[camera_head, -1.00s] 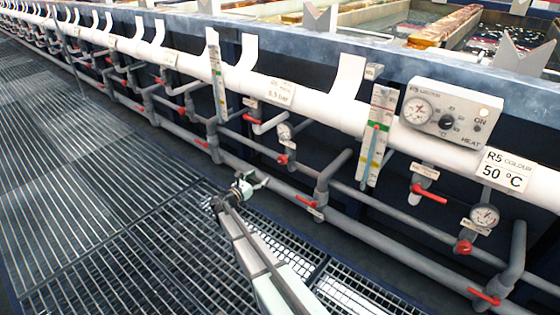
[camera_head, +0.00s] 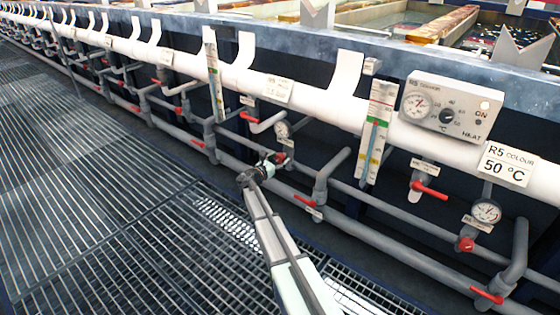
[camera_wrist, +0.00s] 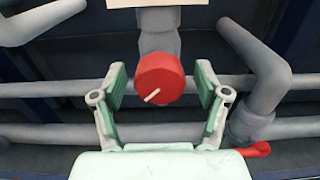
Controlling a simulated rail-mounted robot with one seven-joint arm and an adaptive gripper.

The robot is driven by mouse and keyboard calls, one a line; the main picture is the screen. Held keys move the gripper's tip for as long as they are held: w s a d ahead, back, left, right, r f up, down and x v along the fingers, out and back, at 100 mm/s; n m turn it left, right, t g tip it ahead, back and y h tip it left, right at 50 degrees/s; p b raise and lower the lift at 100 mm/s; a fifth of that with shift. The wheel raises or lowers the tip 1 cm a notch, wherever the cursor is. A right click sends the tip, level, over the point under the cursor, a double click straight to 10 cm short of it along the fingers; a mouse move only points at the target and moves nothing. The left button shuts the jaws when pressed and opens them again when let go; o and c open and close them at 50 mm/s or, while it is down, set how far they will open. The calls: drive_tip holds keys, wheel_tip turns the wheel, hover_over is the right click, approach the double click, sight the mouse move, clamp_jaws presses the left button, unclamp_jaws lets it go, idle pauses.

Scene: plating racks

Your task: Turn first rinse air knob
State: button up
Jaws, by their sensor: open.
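A round red knob (camera_wrist: 160,79) with a pale pointer line faces the camera in the wrist view, mounted on a grey vertical pipe. My gripper (camera_wrist: 160,82) is open, with one green-padded finger on each side of the knob; gaps show between the pads and the knob. The pointer line slants toward the lower left. In the head view my gripper (camera_head: 275,160) is at the knob (camera_head: 283,158) below a small round gauge (camera_head: 282,129). The knob is partly hidden there by the gripper.
Grey pipes (camera_wrist: 262,75) flank the gripper, with a red lever (camera_wrist: 254,150) at lower right. A pale label (camera_wrist: 165,3) is above the knob. Another red knob (camera_head: 466,244) sits under a gauge at the right. The grating floor (camera_head: 90,210) is clear.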

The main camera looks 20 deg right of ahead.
drive_tip(key=shift+w+d, duration=0.1)
drive_tip(key=shift+d, duration=0.1)
drive_tip(key=c, duration=1.2)
drive_tip(key=shift+o, duration=0.2)
